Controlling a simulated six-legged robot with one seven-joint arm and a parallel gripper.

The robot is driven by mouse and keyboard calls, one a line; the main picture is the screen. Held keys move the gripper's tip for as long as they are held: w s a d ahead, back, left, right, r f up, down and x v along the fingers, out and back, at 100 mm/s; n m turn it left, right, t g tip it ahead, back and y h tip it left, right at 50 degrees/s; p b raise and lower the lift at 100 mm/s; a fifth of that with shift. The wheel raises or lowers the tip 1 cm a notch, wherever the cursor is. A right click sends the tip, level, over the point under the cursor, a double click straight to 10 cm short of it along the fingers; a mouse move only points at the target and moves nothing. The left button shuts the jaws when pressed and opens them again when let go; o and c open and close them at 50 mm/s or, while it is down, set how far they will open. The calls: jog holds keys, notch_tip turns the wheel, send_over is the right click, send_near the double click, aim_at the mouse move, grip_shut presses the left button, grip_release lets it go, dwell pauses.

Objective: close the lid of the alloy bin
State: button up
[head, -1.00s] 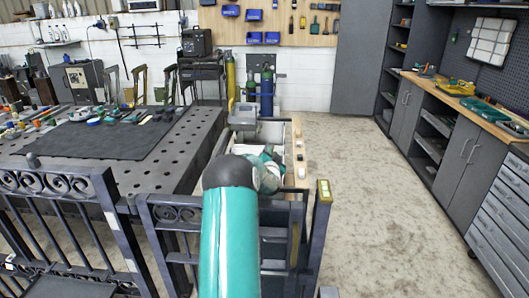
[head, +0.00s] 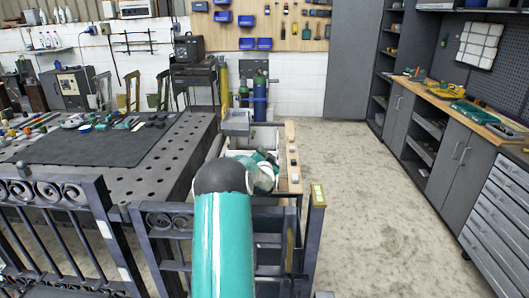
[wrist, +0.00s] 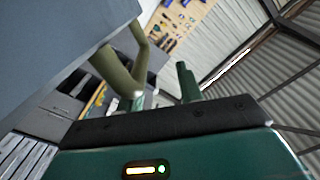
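A row of bins (head: 262,138) stands beyond my arm in the head view, between the perforated table and a wooden strip. A grey raised panel, likely a lid (head: 236,122), stands at the row's far left; I cannot read which bin is the alloy one. My gripper (head: 268,160) is near the bins, its fingers too small to make out there. In the wrist view my gripper (wrist: 163,90) shows two green fingers apart. An olive bent bar, like a handle (wrist: 124,68), passes in front of the left finger, under a large blue-grey panel (wrist: 50,45). Contact cannot be told.
A dark metal gate (head: 60,225) with scrollwork crosses the near left, and its post (head: 317,195) stands right of my arm. The perforated table (head: 185,150) is at left. The concrete floor (head: 370,180) is clear on the right, before grey cabinets (head: 450,160).

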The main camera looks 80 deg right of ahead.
jog(key=s+a+r, duration=0.2)
jog(key=a+r, duration=0.8)
jog(key=a, duration=0.3)
jog(key=shift+s+a+r, duration=0.15)
jog(key=shift+a+r, duration=0.15)
jog(key=shift+a, duration=0.1)
